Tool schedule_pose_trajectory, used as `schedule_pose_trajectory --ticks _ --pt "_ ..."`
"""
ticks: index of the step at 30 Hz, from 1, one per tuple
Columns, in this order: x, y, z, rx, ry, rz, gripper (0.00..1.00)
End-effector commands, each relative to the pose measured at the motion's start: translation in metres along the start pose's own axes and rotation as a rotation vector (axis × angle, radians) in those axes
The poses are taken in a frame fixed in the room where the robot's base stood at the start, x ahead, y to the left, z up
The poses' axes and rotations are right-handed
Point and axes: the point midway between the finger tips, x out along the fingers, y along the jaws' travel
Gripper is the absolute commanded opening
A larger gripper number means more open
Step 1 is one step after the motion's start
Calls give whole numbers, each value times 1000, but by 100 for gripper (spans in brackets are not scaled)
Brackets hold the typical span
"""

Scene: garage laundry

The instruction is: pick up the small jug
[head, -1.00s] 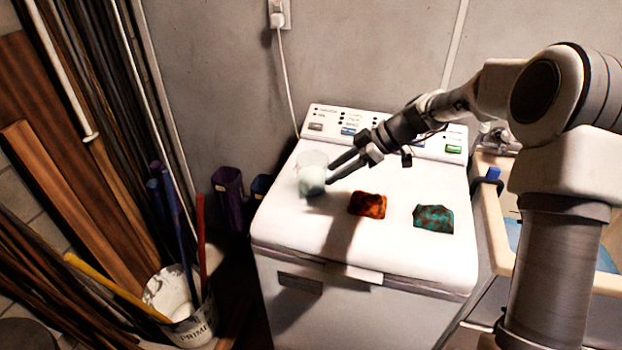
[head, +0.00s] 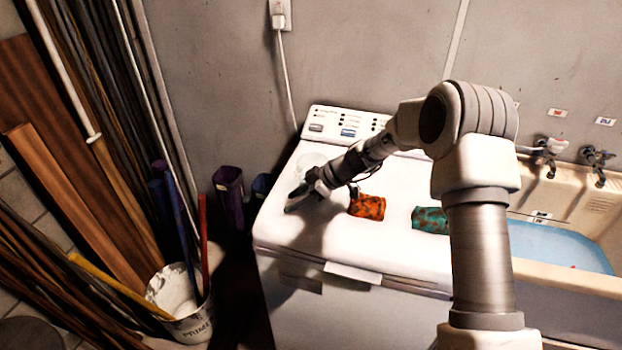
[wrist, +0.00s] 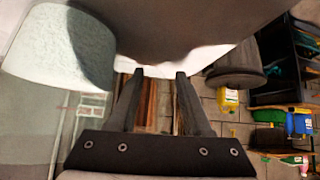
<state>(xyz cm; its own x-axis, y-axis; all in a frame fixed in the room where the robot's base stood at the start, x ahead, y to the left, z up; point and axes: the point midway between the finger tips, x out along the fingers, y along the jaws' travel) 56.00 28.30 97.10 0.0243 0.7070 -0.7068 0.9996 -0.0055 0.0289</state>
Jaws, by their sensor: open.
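The small jug (head: 309,161) is a clear vessel with pale, milky contents. It stands near the back left of the white washing machine top (head: 280,228), and my arm hides part of it in the head view. My gripper (head: 291,207) is low over the machine's left side, in front of the jug and apart from it. In the wrist view the jug's pale, speckled part (wrist: 55,50) fills the upper left, left of the fingers. My gripper (wrist: 160,74) is open there, with nothing between its fingertips.
An orange-patterned item (head: 368,206) and a teal-patterned item (head: 430,219) lie right of my gripper on the machine. A sink (head: 560,270) is at the right. Purple (head: 228,195) and blue (head: 261,187) containers stand beyond the left edge.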

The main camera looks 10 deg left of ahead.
Motion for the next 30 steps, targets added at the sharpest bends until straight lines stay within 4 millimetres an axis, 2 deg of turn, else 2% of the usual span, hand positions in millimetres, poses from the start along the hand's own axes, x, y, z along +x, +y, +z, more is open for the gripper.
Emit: schedule_pose_trajectory --ticks 8,15,17,30 --pt "4 0 0 0 0 0 49" --pt "4 0 0 0 0 0 8" --pt "4 0 0 0 0 0 0" --pt "4 0 0 0 0 0 0"
